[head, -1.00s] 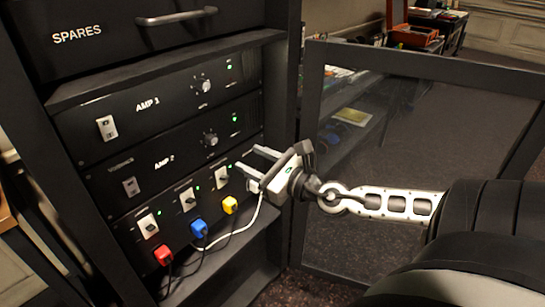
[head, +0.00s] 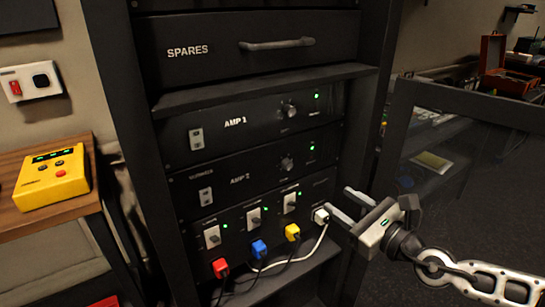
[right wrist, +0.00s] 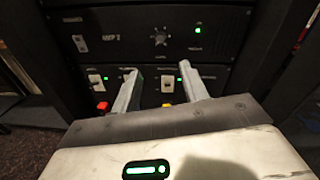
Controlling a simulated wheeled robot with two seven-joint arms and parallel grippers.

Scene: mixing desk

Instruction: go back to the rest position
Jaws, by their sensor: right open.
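My right gripper (head: 337,198) is open and empty in front of the lower right of the black rack (head: 370,130). It also shows in the right wrist view (right wrist: 160,68), its two fingers apart and pointing at the rack, with nothing between them. Beside its fingertips in the head view is a white plug (head: 320,215) at the right end of the bottom panel, with a white cable hanging from it. I cannot tell whether the fingers touch it. My left gripper is not in view.
Red (head: 220,268), blue (head: 259,249) and yellow (head: 292,232) plugs sit left of the white one. A glass door (head: 470,150) stands open at right, close to my right arm. A yellow box (head: 52,178) sits on a wooden table at left.

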